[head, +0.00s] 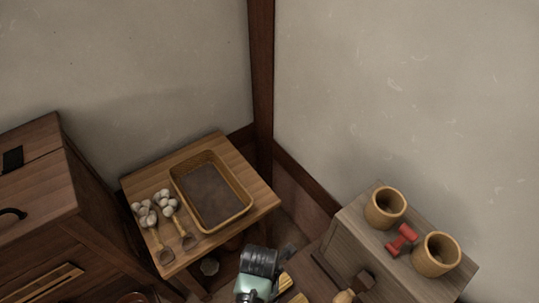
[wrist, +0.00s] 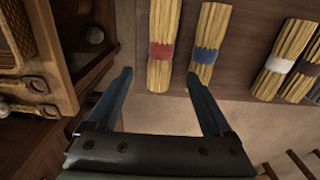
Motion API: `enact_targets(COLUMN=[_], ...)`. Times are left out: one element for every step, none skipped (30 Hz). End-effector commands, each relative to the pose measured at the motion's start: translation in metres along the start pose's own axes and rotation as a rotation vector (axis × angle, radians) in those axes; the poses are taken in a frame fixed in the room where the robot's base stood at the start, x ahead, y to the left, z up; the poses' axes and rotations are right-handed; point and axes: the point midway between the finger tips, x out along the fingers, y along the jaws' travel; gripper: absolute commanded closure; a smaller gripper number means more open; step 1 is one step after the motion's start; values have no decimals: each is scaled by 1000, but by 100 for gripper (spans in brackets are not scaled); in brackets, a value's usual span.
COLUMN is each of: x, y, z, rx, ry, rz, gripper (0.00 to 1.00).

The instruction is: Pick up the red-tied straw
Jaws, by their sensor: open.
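The red-tied straw (wrist: 163,45) is a pale yellow bundle with a red band around its middle. It lies on a dark brown wooden surface at the top of the wrist view. My gripper (wrist: 158,82) is open and empty, its two blue-grey fingers apart. In the picture, the bundle's lower end reaches between the fingertips. Whether it is level with them I cannot tell. In the head view my gripper shows at the bottom edge, beside straw ends (head: 286,282) whose bands are hidden.
A blue-tied bundle (wrist: 209,45) lies just right of the red-tied one, near the right finger. A white-tied bundle (wrist: 280,62) lies farther right. A table with an empty-looking tray (head: 245,208) stands left; a grey box with two cups (head: 384,209) and a red spool-like object (head: 401,240) stands right.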

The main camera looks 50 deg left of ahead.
Motion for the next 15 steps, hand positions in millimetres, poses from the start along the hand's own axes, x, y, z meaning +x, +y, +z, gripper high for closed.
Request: enact_targets(x=[6, 8, 10, 11, 13, 16, 19, 23, 29, 34, 39, 45, 49, 53, 57], y=[0, 0, 0, 0, 0, 0, 0, 0, 0, 0, 0, -1, 0, 0, 0], z=[0, 0, 0, 0, 0, -1, -2, -4, -6, -7, -8, -10, -9, -9, -9], rx=[0, 0, 1, 1, 1, 0, 0, 0, 0, 0, 1, 1, 2, 2, 2], ry=[1, 0, -1, 0, 0, 0, 0, 1, 2, 2, 2, 2, 0, 0, 0], rz=[-1, 0, 1, 0, 0, 0, 0, -1, -1, -1, -1, -2, 0, 0, 0], gripper=[15, 15, 15, 15, 15, 15, 15, 15, 15, 15, 15, 15, 15, 15, 15])
